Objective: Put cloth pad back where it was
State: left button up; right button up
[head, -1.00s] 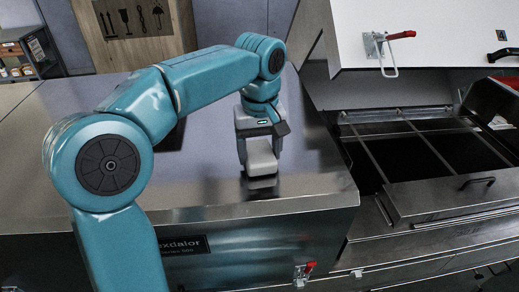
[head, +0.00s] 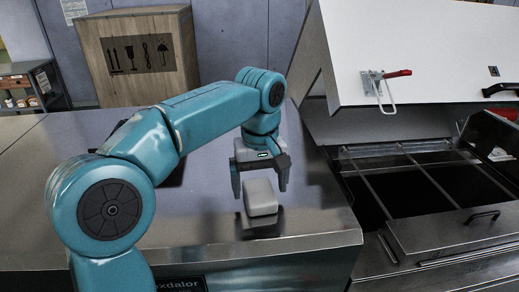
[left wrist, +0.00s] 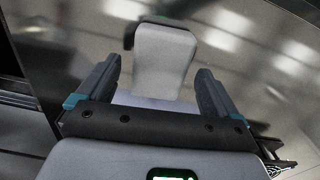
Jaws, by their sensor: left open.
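The cloth pad (head: 261,197) is a pale, rounded block on the metal top of the machine, near its front edge. My left gripper (head: 261,193) is open just behind and above the pad, with its fingers apart. In the left wrist view the pad (left wrist: 164,55) lies beyond and between the two open fingers (left wrist: 160,85), and neither finger touches it. A dark patch shows on the metal right at the pad's base. My right gripper is not in view.
The metal top (head: 215,215) is mostly clear around the pad. To the right are a raised white lid (head: 425,35) with a red-handled latch (head: 396,74) and an open dark bay with metal bars. A wooden crate (head: 140,60) stands behind.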

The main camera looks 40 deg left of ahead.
aim_at(260, 191)
pick_arm(q)
notch_tip(260, 191, up, 15)
jog(key=p, duration=0.3)
jog(key=shift+s+p, duration=0.2)
jog(key=shift+p, duration=0.15)
jog(key=shift+w+f, duration=0.1)
jog(key=shift+f, duration=0.05)
